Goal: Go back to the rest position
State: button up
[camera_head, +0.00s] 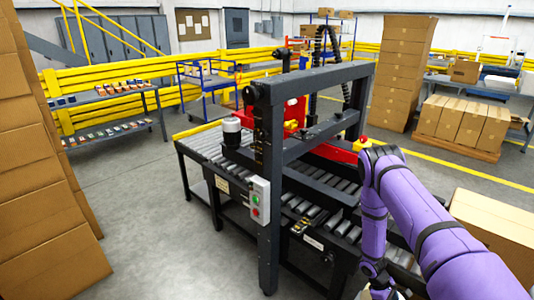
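My purple arm comes in from the lower right and bends down in front of the roller conveyor. My gripper sits at the lower end of the arm near the bottom edge, mostly cut off and hidden, so its fingers cannot be made out. The dark-framed folder gluer machine (262,190) stands in the middle, close to the left of my arm. Its roller conveyor (202,147) runs through the frame from back left to front right. A control box (260,200) with green and red buttons is on the near post.
A large cardboard box (495,225) is at the right, beside and behind my arm. Tall carton stacks stand at the left (40,190) and back right (401,75). A shelf table (105,100) is at the back left. The grey floor (165,235) at the left front is clear.

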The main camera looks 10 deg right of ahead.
jog(key=w+a+r+m+t, duration=0.1)
jog(key=w+r, duration=0.6)
jog(key=r, duration=0.5)
jog(key=w+a+r+m+t, duration=0.1)
jog(key=a+r, duration=0.1)
jog(key=r, duration=0.9)
jog(key=w+a+r+m+t+y, duration=0.1)
jog(key=a+r+m, duration=0.1)
jog(key=r, duration=0.8)
jog(key=w+a+r+m+t, duration=0.1)
jog(key=w+a+r, duration=0.15)
jog(key=r, duration=0.85)
jog(key=s+a+r+m+t+y, duration=0.15)
jog(key=s+a+r, duration=0.35)
jog(key=s+r, duration=0.55)
jog(key=s+a+r+m+t+y, duration=0.1)
jog(key=s+a+r+t, duration=0.25)
jog(key=s+r, duration=0.75)
jog(key=s+a+r+t, duration=0.1)
jog(key=s+a+r, duration=0.3)
jog(key=s, duration=0.5)
jog(key=shift+a+r+y, duration=0.2)
jog(key=shift+r+y, duration=0.25)
jog(key=shift+r, duration=0.6)
jog(key=shift+m, duration=0.25)
